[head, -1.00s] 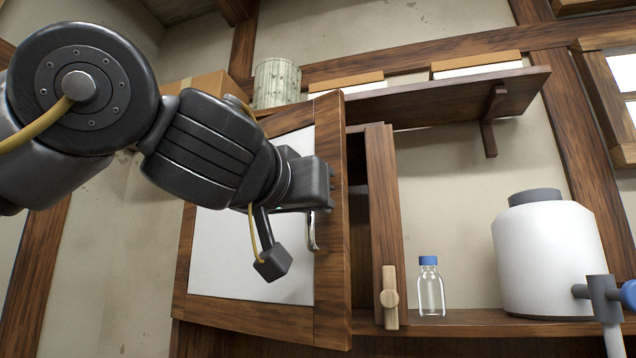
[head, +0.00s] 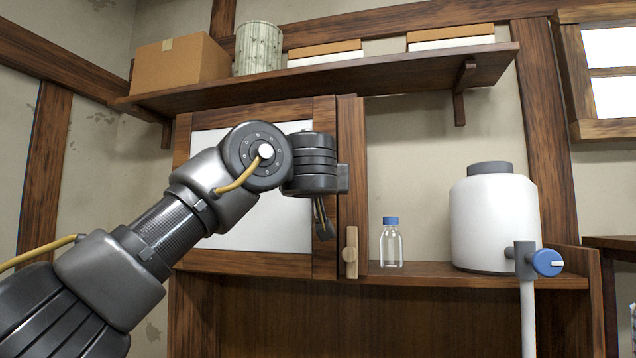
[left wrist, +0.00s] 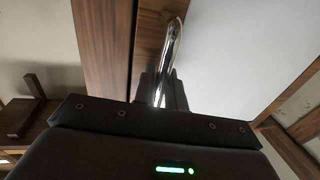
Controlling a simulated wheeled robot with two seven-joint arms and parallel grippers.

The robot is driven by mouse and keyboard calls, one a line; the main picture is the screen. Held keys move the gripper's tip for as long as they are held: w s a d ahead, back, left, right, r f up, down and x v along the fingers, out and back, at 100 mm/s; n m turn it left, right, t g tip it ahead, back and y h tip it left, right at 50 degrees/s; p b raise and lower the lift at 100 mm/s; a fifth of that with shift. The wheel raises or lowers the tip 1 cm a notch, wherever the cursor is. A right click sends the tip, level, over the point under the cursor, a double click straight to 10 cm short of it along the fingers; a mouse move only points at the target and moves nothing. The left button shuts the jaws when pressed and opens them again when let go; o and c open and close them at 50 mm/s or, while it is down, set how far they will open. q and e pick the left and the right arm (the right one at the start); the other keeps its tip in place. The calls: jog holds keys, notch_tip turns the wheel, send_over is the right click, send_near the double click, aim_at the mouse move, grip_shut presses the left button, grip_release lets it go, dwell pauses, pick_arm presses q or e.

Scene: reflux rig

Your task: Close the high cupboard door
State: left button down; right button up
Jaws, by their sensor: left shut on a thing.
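The high cupboard door (head: 250,232) has a wooden frame and a white panel. In the head view it stands against the cupboard front, its right edge beside the cupboard's side post (head: 352,150); I see no clear gap. My left gripper (head: 342,178) is at the door's right side, its fingertips largely hidden in the head view. In the left wrist view the gripper (left wrist: 160,98) is shut on the shiny metal handle (left wrist: 172,55). A pale wooden turn-latch (head: 350,252) stands upright low on the post. My right gripper is out of view.
A shelf (head: 320,72) above holds a cardboard box (head: 180,72), a patterned pot (head: 257,48) and two white boxes. Right of the cupboard, a blue-capped bottle (head: 391,245) and a white tank (head: 495,220) with a tap stand on a ledge.

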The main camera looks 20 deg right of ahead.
pick_arm(q)
jog(key=c, duration=1.8)
grip_release()
jog(key=shift+a+r, duration=0.1)
jog(key=shift+r, duration=0.25)
jog(key=shift+w+d+f, duration=0.15)
jog(key=shift+w+d, duration=0.05)
jog(key=shift+d, duration=0.05)
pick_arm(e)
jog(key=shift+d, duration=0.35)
pick_arm(q)
jog(key=shift+a+f, duration=0.1)
